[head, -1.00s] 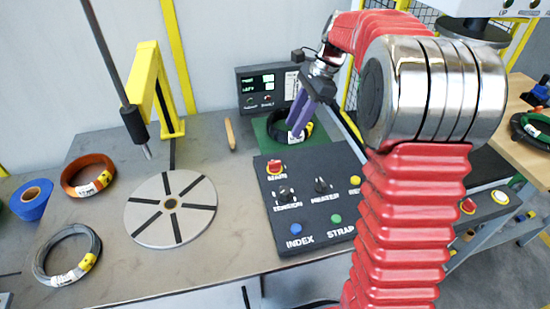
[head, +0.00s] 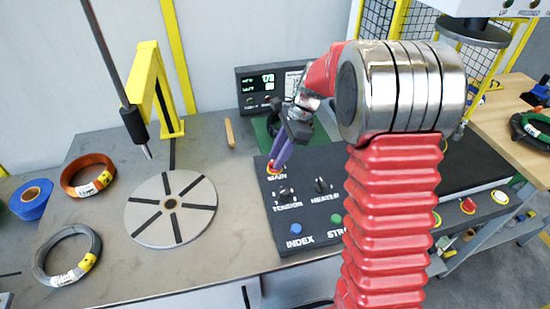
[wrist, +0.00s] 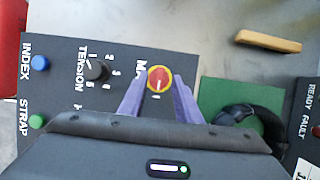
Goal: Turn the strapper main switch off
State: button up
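The main switch is a red knob on a yellow ring (wrist: 160,78), beside the partly hidden label MAIN on the dark control panel (wrist: 62,62). A small pale mark shows on the knob; I cannot tell its setting for sure. In the head view the switch (head: 269,167) sits at the panel's upper left, partly covered by my purple fingers. My gripper (head: 275,166) points down at it. In the wrist view my gripper (wrist: 159,90) is open, one finger on each side of the knob. Whether the fingers touch it is unclear.
The tension knob (head: 284,194), heater knob (head: 322,186), blue index button (head: 294,228) and green strap button (head: 335,218) share the panel. A black coil (wrist: 252,120) lies on a green pad (wrist: 222,92) nearby. A display box (head: 259,86) stands behind. A slotted turntable (head: 146,216) lies left.

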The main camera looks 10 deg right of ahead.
jog(key=shift+a+f, duration=0.2)
jog(key=shift+f, duration=0.3)
grip_shut()
jog(key=shift+a, duration=0.25)
jog(key=shift+d, duration=0.2)
